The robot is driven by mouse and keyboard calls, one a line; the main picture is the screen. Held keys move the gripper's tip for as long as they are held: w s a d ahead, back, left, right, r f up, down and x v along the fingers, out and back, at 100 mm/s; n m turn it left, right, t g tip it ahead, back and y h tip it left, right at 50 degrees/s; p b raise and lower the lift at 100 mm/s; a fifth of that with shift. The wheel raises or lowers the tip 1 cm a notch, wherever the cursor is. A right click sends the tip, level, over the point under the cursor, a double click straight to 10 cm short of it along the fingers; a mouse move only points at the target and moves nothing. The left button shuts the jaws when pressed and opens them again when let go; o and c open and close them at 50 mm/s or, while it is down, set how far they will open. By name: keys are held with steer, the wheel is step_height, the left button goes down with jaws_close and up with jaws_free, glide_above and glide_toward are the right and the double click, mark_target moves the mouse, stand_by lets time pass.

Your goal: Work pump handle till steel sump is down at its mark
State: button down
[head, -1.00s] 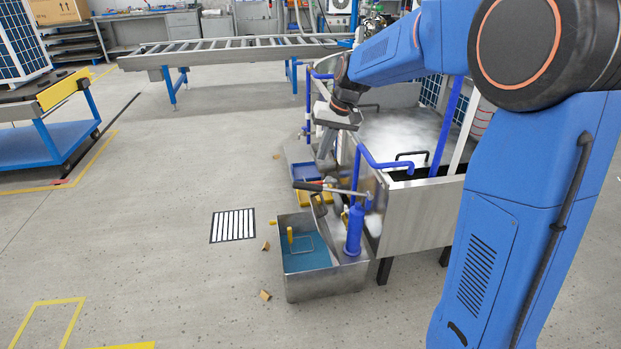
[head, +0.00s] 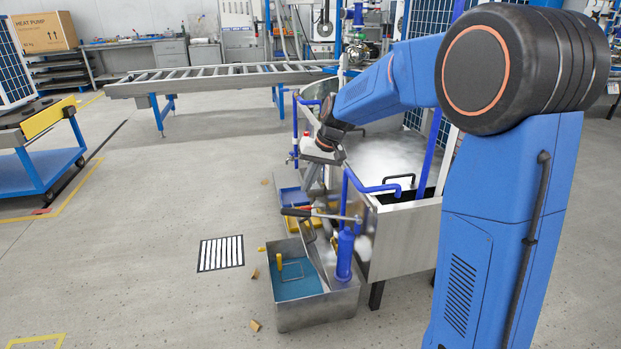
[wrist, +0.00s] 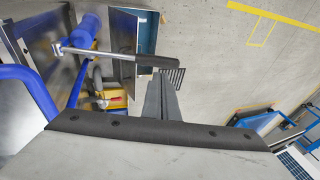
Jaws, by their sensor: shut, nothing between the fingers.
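The steel sump (head: 318,313) stands on the floor beside a large tank, with blue liquid and a yellow upright marker (head: 279,263) inside. The blue hand pump (head: 345,252) stands at its right side. My gripper (head: 307,189) is shut and empty, pointing down just above the grip. In the wrist view its fingers (wrist: 164,82) end at the black grip (wrist: 157,62); I cannot tell whether they touch. The sump is partly seen there (wrist: 122,42). The mark is too small to read.
The steel tank (head: 410,240) with blue pipes stands close on the right. Blue and yellow bins (head: 290,197) lie behind the sump. A striped floor plate (head: 221,253) and small brown pieces lie to the left. The floor on the left is mostly clear.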

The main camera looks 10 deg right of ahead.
mark_target(299, 213)
steer(key=x, duration=0.9)
steer(key=shift+f, duration=0.1)
